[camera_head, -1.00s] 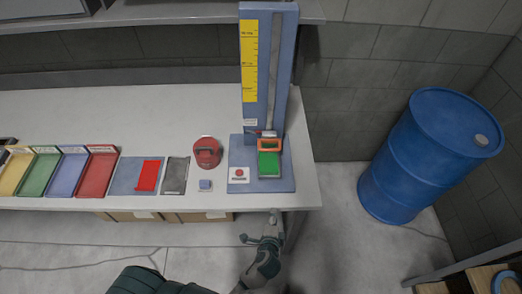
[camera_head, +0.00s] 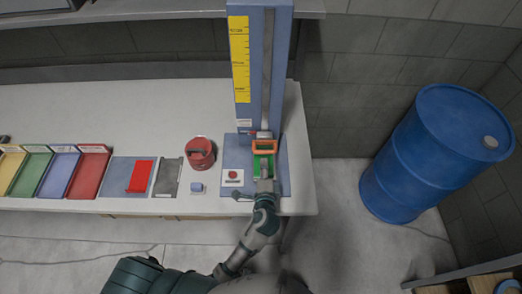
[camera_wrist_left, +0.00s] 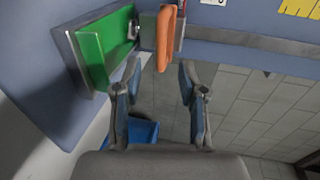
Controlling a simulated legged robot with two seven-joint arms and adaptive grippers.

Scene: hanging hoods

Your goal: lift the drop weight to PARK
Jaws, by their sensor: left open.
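The drop weight shows by its orange handle (camera_head: 264,146) at the bottom of the slotted rail on the blue drop tower (camera_head: 277,75). In the left wrist view the orange handle (camera_wrist_left: 166,38) stands just ahead of the gap between my fingers. A green pad (camera_head: 257,166) lies on the tower's base below the handle, partly covered by my gripper. My left gripper (camera_head: 264,168) is open, just in front of the handle; it also shows in the left wrist view (camera_wrist_left: 159,80) with nothing between its fingers. I can read no PARK mark. My right gripper is out of view.
A yellow scale (camera_head: 240,60) runs up the tower. Left of the base on the table (camera_head: 110,110) are a red round object (camera_head: 200,153), a small blue-grey block (camera_head: 197,188) and coloured trays (camera_head: 88,171). A blue barrel (camera_head: 435,150) stands at the right.

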